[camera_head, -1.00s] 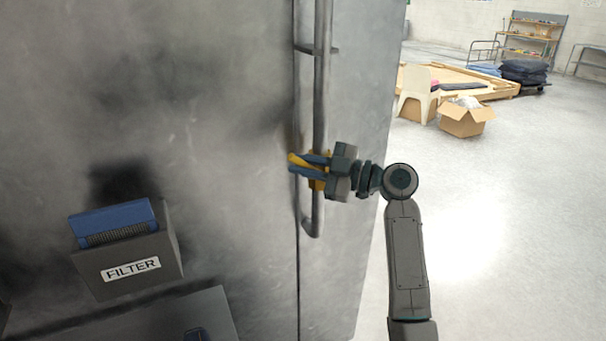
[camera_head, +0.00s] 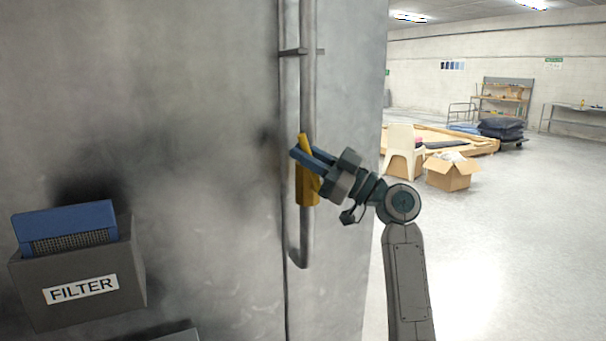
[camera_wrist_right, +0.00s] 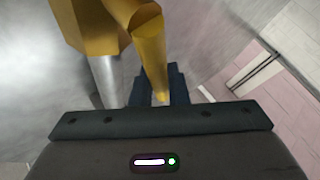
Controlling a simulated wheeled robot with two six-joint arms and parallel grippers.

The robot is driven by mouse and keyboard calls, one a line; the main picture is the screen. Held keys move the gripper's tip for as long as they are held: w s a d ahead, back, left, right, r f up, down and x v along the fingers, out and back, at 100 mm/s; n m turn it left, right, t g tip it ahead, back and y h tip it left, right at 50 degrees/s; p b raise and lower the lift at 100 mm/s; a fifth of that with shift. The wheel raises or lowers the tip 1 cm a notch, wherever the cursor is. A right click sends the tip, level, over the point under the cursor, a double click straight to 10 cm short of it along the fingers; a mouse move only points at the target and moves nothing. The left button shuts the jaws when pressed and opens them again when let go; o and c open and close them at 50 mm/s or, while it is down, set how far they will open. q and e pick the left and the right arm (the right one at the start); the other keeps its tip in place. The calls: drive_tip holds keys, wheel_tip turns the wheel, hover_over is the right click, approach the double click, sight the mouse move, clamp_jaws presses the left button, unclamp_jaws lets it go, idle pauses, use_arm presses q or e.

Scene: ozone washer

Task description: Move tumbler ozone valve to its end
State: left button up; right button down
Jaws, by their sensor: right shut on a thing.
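The yellow valve (camera_head: 307,190) sits on a vertical metal pipe (camera_head: 307,90) beside the grey cabinet. Its yellow lever (camera_head: 303,140) shows above the blue fingers of my right gripper (camera_head: 308,157), and its tip points up, nearly along the pipe. My right gripper is shut on this lever. In the right wrist view, the lever (camera_wrist_right: 150,50) runs down between the dark fingers (camera_wrist_right: 160,92), with the valve body (camera_wrist_right: 92,25) and pipe (camera_wrist_right: 106,78) to its left. The fingers hide part of the lever. My left gripper is not in view.
The large grey cabinet (camera_head: 190,110) fills the left side. A dark box labelled FILTER (camera_head: 100,285) with a blue filter (camera_head: 65,225) is mounted on its front. Open floor (camera_head: 500,250) lies to the right, with a white chair (camera_head: 403,150) and cardboard box (camera_head: 452,173) farther back.

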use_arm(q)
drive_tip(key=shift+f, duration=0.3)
use_arm(e)
drive_tip(key=shift+d, duration=0.1)
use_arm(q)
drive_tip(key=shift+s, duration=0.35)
use_arm(e)
drive_tip(key=shift+r, duration=0.1)
